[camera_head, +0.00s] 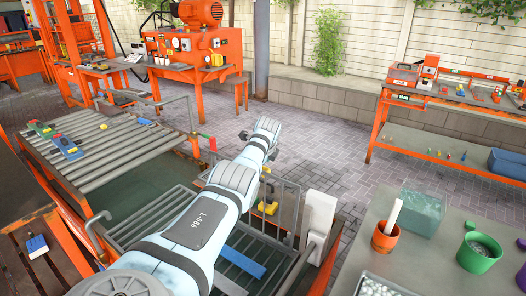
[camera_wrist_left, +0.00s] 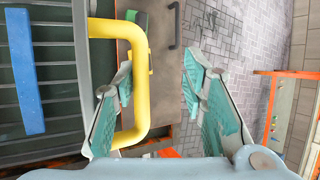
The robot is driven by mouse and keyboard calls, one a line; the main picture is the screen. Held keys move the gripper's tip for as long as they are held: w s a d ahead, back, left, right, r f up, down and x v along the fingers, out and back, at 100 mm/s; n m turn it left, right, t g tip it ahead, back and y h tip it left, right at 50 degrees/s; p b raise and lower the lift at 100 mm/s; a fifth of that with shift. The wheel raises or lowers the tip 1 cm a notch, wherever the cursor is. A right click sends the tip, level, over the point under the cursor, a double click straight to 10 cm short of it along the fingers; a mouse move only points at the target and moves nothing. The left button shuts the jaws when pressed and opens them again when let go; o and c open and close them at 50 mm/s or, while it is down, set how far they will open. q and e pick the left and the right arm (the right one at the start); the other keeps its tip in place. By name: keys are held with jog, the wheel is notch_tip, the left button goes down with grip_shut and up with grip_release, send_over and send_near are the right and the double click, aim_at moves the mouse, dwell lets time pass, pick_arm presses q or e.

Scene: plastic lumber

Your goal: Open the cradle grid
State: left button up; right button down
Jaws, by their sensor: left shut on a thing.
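The cradle grid (camera_head: 265,248) is a frame of dark metal bars in the lower middle of the head view, partly covered by my left arm. The wrist view shows its grey slats (camera_wrist_left: 55,105) at left, with a blue strip (camera_wrist_left: 27,85) over them. A bent yellow handle (camera_wrist_left: 140,75) stands at the grid's right edge. My right gripper is in neither view.
A slatted table (camera_head: 100,150) with small coloured tools stands at left. A grey bench (camera_head: 450,262) with an orange cup (camera_head: 385,238) and a green pot (camera_head: 479,252) is at lower right. Paved floor (camera_head: 320,145) lies open beyond the cradle. An orange machine (camera_head: 195,50) stands behind.

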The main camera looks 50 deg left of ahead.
pick_arm(q)
jog(key=v, duration=1.2)
jog(key=shift+d+r, duration=0.1)
jog(key=shift+d, duration=0.2)
jog(key=shift+a+f, duration=0.2)
jog(key=shift+a, duration=0.2)
jog(key=shift+d+r, duration=0.15)
jog(key=shift+d, duration=0.1)
